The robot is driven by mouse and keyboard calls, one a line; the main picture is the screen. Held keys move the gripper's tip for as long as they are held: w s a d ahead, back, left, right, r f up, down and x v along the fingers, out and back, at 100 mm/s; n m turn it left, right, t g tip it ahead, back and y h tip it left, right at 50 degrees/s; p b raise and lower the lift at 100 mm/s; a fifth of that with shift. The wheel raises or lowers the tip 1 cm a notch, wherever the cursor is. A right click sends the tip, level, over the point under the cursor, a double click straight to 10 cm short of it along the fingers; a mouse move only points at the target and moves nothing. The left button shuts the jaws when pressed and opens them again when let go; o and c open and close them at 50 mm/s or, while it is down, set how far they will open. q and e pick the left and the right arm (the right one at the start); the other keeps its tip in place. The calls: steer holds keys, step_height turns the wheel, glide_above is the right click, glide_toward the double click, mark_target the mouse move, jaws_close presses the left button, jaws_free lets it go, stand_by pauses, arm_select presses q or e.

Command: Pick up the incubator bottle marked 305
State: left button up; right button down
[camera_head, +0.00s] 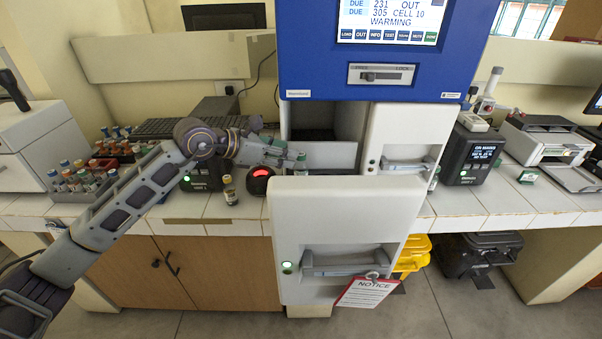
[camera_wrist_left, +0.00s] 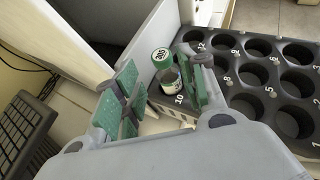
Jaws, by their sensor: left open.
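The bottle (camera_wrist_left: 166,84) has a white cap top with a dark mark that reads like 305 and a green ring. It stands in the rack's cell 10 in the left wrist view, and its cap shows in the head view (camera_head: 301,159). My left gripper (camera_head: 290,156) is open, with its green-padded fingers (camera_wrist_left: 160,88) on either side of the bottle. The right pad is close to the bottle and a gap shows at the left pad; contact is unclear. The dark rack (camera_wrist_left: 262,88) sits in the pulled-out drawer (camera_head: 340,200). My right gripper is not in view.
The blue incubator (camera_head: 375,85) rises above the drawer; its screen (camera_head: 392,20) lists 305, cell 10, warming. The visible other rack cells look empty.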

mark_target(301, 171)
arm_select(q)
steer(key=p+x, duration=0.1)
steer(key=x, duration=0.4)
steer(key=shift+d+r, duration=0.15)
steer(key=shift+d, duration=0.1)
jaws_close()
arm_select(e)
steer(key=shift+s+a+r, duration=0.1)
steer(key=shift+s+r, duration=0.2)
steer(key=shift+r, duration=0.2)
